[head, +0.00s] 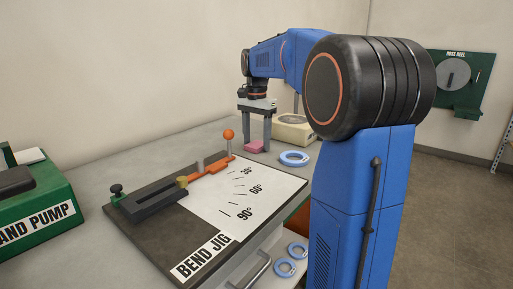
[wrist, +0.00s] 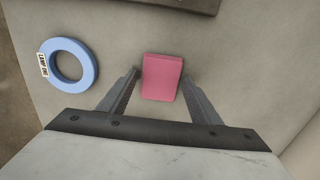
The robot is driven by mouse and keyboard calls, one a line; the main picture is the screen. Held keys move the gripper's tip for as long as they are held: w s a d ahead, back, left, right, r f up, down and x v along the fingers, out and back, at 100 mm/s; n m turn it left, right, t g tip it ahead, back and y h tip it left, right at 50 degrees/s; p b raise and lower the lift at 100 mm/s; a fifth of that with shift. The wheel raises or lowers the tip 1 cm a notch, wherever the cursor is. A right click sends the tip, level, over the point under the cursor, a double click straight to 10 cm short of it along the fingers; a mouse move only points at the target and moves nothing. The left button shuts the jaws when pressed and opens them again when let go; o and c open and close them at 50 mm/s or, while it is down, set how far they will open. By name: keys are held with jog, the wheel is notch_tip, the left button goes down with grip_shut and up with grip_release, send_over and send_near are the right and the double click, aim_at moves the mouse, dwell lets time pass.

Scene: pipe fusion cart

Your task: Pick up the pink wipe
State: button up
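The pink wipe (wrist: 162,77) is a small flat rectangular block lying on the grey cart top. In the wrist view it sits between the two fingers of my gripper (wrist: 161,85), with a gap on each side. In the head view the pink wipe (head: 254,146) shows at the foot of my gripper (head: 256,143), which points straight down. My gripper is open and holds nothing. The head view does not show clearly how high the fingertips are above the cart top.
A blue ring (wrist: 68,66) with a label lies left of the wipe; it is right of my gripper in the head view (head: 294,158). A beige device (head: 293,130) stands behind. The bend jig (head: 160,226) with its orange handle (head: 211,171) and the green hand pump (head: 35,212) stand left.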

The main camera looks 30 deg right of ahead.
aim_at(257, 144)
jog(key=c, duration=0.7)
notch_tip(257, 144, up, 10)
jog(key=o, duration=0.4)
jog(key=shift+c, duration=1.6)
